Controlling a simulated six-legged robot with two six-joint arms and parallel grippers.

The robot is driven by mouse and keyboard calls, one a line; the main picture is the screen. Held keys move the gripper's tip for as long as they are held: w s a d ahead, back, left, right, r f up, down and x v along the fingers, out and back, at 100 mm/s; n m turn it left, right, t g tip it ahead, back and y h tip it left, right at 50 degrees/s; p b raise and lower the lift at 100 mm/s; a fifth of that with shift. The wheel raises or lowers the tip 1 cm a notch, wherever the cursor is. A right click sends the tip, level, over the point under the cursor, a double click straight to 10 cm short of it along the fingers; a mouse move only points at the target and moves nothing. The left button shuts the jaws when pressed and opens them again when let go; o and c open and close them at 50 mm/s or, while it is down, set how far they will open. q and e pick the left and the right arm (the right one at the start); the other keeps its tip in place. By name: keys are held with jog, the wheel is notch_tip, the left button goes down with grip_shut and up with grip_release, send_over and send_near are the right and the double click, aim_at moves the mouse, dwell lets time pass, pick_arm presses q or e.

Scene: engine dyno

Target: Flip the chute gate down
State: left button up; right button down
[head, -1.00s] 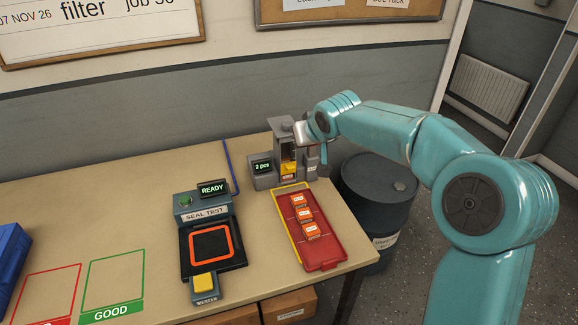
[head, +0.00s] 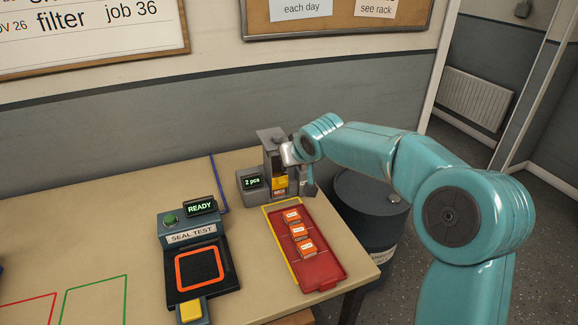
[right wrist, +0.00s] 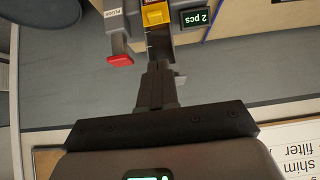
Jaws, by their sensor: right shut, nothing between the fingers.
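The grey chute dispenser (head: 275,150) stands upright at the table's back right corner. A yellow part (head: 279,183), which looks like its gate, sits low on its front; it also shows in the right wrist view (right wrist: 155,14), where the dispenser appears upside down. A red tab (right wrist: 120,60) sticks out on a grey arm at the dispenser's side. My right gripper (right wrist: 160,75) is shut and empty, its fingertips pointing at the dispenser and seemingly apart from the yellow part. In the head view the fingers are hidden beside the dispenser's top. My left gripper is out of view.
A red tray (head: 322,274) with orange pieces lies in front of the dispenser. A "2 pcs" display (head: 252,183) stands at its left. The seal tester (head: 215,240) is further left. A dark drum (head: 368,210) stands beyond the table's right edge.

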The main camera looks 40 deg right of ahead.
jog(key=p, duration=0.1)
send_over(281, 180)
jog(key=s, duration=0.3)
notch_tip(281, 180, down, 5)
jog(key=shift+w+a+f, duration=0.1)
jog(key=shift+a+f, duration=0.1)
jog(key=shift+f, duration=1.05)
jog(key=shift+w+a+f, duration=0.1)
jog(key=shift+a+f, duration=0.05)
jog(key=shift+f, duration=1.1)
notch_tip(281, 180, down, 4)
jog(key=b, duration=0.5)
jog(key=shift+f, duration=0.2)
jog(key=shift+s+r, duration=0.1)
jog(key=shift+r, duration=0.05)
